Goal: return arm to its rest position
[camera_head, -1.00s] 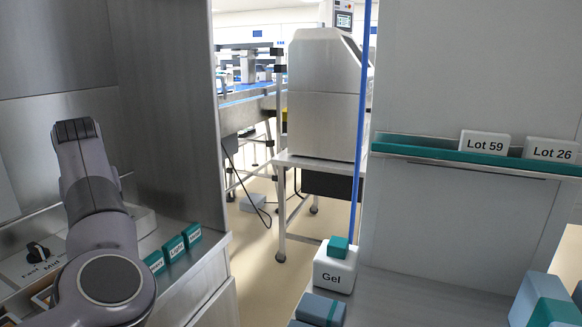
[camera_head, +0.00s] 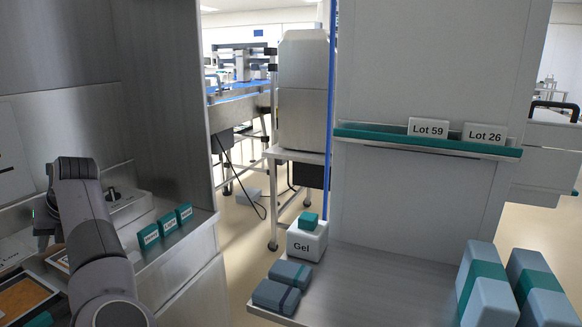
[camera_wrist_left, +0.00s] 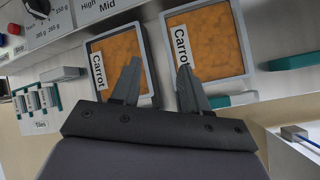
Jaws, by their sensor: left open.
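My left arm (camera_head: 90,230) comes in from the lower left in the head view. Its wrist bends down over the left counter, and its fingertips are hidden there. In the left wrist view my left gripper (camera_wrist_left: 159,70) is open, its two fingers apart with nothing between them. The fingers overlap two framed trays of orange contents labelled Carrot, the left tray (camera_wrist_left: 145,45) and the right tray (camera_wrist_left: 241,40). I cannot tell how high the fingers are above them. My right gripper is in neither view.
A metal side wall (camera_head: 165,100) stands beside the left arm. Small teal labelled blocks (camera_head: 167,224) line the left counter edge. A white Gel box (camera_head: 307,240) and blue packs (camera_head: 276,297) are on the right bench. A teal rail (camera_head: 400,140) holds Lot cards. Open floor lies between.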

